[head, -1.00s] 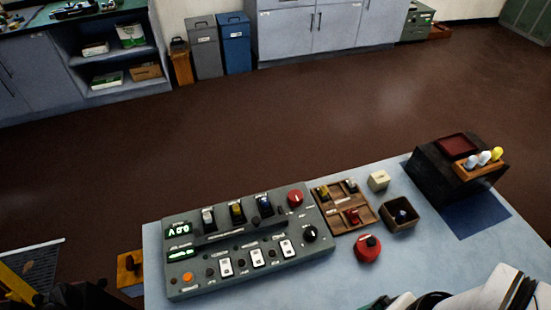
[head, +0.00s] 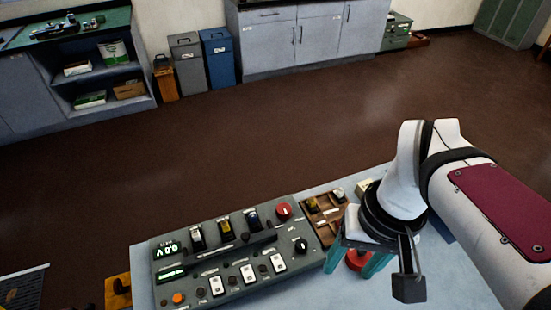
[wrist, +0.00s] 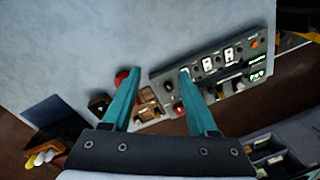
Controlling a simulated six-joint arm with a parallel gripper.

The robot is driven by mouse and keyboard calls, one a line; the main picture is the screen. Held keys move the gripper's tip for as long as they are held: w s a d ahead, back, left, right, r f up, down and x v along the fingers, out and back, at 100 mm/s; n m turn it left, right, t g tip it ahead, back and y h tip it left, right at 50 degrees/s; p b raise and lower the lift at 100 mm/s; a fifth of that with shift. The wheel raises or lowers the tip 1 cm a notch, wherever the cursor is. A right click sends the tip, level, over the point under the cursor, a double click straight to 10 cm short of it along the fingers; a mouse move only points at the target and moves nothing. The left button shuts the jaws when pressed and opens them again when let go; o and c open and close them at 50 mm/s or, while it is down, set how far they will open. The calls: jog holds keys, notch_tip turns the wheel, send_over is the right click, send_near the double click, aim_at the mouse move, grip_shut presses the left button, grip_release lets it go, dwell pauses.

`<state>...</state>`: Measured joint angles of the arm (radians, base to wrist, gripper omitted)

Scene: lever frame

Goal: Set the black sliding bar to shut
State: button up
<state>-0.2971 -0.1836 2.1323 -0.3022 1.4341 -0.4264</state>
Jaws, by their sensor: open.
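The grey control panel (head: 167,291) lies on the table at lower middle in the head view. The black sliding bar (head: 228,251) runs lengthwise across it, below a row of three levers. Its set position cannot be read from here. My gripper (head: 352,270) is open and empty, with teal fingers, to the right of the panel and apart from the bar. In the wrist view my gripper (wrist: 160,74) has its fingers spread, with the panel (wrist: 217,70) at upper right; the bar is too small to make out there.
The panel carries a red knob (head: 284,211), a black knob (head: 302,246) and white rocker switches (head: 248,273). A wooden tray (head: 325,236) of small parts stands right of it. A red button (head: 357,260) is partly hidden by my fingers. Pale table lies in front.

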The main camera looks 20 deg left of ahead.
jog(key=w+a+n, duration=0.5)
jog(key=a+n, duration=0.1)
jog(key=a, duration=0.2)
jog(key=n+h, duration=0.1)
jog(key=n, duration=0.7)
send_near(245, 235)
jog(key=shift+n+t, duration=0.3)
jog(key=shift+n, duration=0.1)
jog(key=f, duration=0.7)
jog(key=shift+s+f, duration=0.2)
jog(key=shift+s, duration=0.05)
jog(key=shift+f, duration=0.45)
grip_shut()
